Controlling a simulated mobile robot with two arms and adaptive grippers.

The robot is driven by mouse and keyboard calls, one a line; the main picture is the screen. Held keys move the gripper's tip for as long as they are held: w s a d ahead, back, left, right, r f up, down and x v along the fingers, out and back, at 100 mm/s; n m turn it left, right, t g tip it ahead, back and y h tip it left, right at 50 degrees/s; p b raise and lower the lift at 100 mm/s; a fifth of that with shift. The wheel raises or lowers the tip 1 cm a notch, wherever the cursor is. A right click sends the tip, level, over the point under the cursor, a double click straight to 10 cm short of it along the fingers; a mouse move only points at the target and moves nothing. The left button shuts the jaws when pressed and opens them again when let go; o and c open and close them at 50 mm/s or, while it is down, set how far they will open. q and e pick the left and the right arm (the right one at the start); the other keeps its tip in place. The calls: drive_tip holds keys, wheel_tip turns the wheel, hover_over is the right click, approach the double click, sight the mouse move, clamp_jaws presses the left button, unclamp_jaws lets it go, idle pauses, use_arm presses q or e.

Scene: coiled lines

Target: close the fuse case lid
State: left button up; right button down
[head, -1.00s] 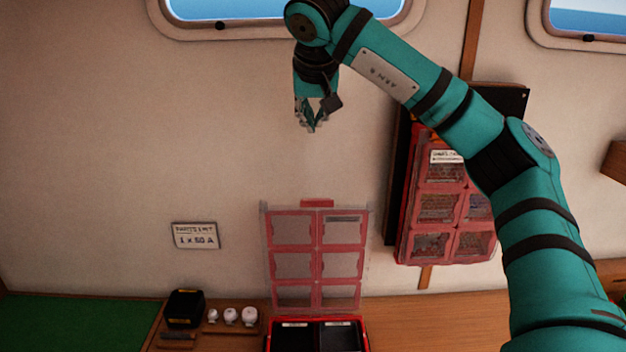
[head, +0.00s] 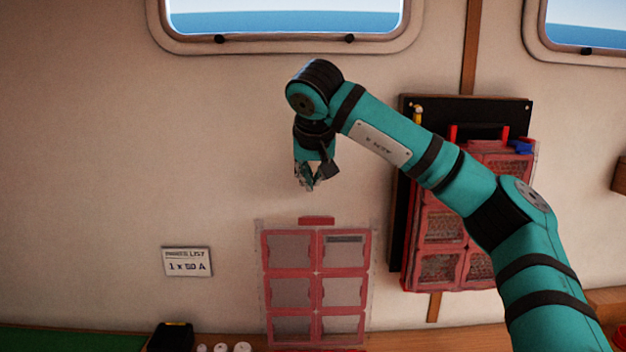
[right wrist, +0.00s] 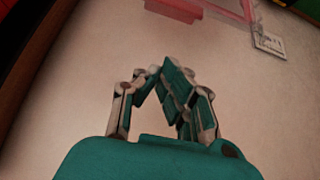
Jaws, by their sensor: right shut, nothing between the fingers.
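The fuse case lid (head: 317,279), a clear panel with a red grid frame and a red tab on its top edge, stands open and upright in the head view. Its red tab and a frame corner also show at the top of the right wrist view (right wrist: 175,9). The case body is almost wholly below the head view's lower edge. My right gripper (head: 309,186) is shut and empty, pointing down above the lid's tab and apart from it. It also shows in the right wrist view (right wrist: 162,75). My left gripper is not in view.
A red-framed case (head: 440,240) hangs on a black board (head: 396,230) at the right, behind my right arm. A label reading 1 x 50 A (head: 187,262) is on the wall. A black box (head: 171,338) and small white pieces (head: 242,347) sit at the bottom.

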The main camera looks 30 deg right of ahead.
drive_tip(key=p+x, duration=0.2)
drive_tip(key=x, duration=0.6)
drive_tip(key=s+a, duration=0.1)
drive_tip(key=s+a+p, duration=0.1)
drive_tip(key=s, duration=0.1)
drive_tip(key=shift+s+a+r, duration=0.1)
drive_tip(key=shift+s+r, duration=0.05)
drive_tip(key=shift+s, duration=0.15)
drive_tip(key=shift+w, duration=0.1)
